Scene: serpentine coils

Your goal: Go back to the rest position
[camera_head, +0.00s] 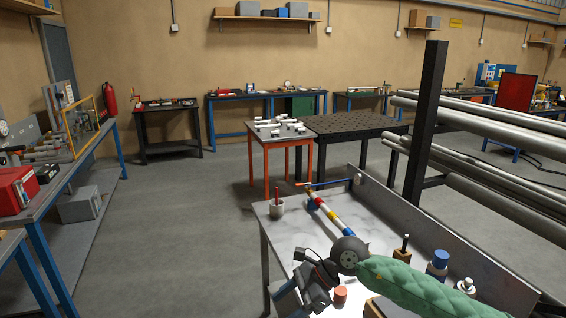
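A green padded sleeve, which looks like the cover of my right arm, comes in from the lower right over the near workbench. It ends in a round grey piece with holes. Beside that, a dark, angular part looks like my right gripper (308,279), low over the bench's front left. Its fingers are not clear, so I cannot tell whether it is open or shut, and I see nothing clearly held. My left gripper is not in view.
A black post (425,125) and pipe rack (490,125) stand right. The floor at left centre is clear.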

